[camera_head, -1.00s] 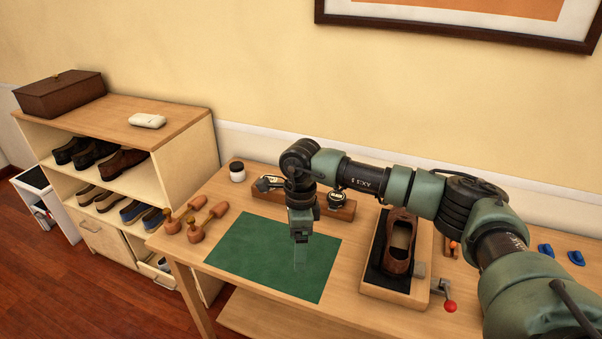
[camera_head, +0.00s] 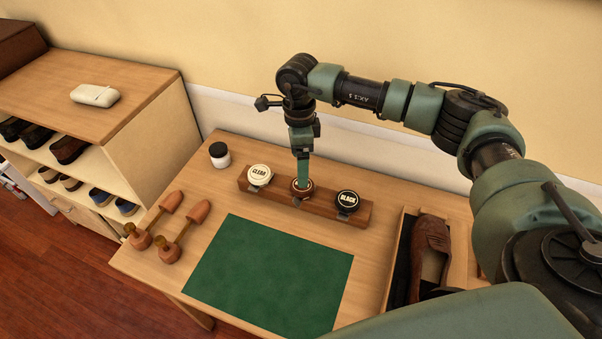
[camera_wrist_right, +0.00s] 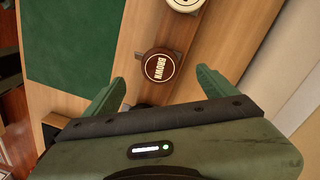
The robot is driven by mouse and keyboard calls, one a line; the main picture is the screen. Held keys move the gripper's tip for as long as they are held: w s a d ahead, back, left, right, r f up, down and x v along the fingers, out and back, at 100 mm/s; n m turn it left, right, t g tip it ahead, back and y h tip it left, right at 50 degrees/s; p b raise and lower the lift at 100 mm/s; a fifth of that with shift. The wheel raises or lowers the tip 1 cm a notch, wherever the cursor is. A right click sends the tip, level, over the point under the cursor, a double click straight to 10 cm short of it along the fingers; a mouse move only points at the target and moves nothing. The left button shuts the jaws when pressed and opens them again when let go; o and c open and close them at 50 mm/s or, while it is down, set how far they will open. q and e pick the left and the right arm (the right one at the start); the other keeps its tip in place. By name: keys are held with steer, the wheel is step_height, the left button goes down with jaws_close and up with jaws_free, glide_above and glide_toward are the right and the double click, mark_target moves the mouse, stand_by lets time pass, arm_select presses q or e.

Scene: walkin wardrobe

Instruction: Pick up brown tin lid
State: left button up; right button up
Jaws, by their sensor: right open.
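The brown tin lid (camera_wrist_right: 160,66), round, dark brown and lettered "BROWN", sits in the middle place of a wooden rack. In the head view the brown tin lid (camera_head: 301,185) is partly covered by my gripper. My right gripper (camera_head: 303,178) points down over it with its fingers apart. In the right wrist view my gripper (camera_wrist_right: 161,80) has one finger on each side of the lid, and nothing is held. I cannot tell the exact height of the fingertips above the lid. My left gripper is not in view.
A cream "CLEAR" tin (camera_head: 259,175) and a "BLACK" tin (camera_head: 347,199) flank the lid in the wooden rack (camera_head: 324,207). A jar (camera_head: 219,155) stands to the left. A green mat (camera_head: 268,275) lies in front. Shoe trees (camera_head: 170,235) lie left; a brown shoe (camera_head: 430,255) lies right.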

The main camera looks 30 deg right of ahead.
steer(key=shift+s+f+p, duration=0.3)
steer(key=shift+f+p, duration=0.1)
steer(key=shift+f, duration=0.45)
step_height(320, 180, down, 5)
steer(key=shift+s+d+r+p, duration=0.1)
steer(key=shift+d+r+p, duration=0.1)
steer(key=shift+p, duration=0.85)
steer(key=shift+f, duration=0.2)
steer(key=c, duration=1.4)
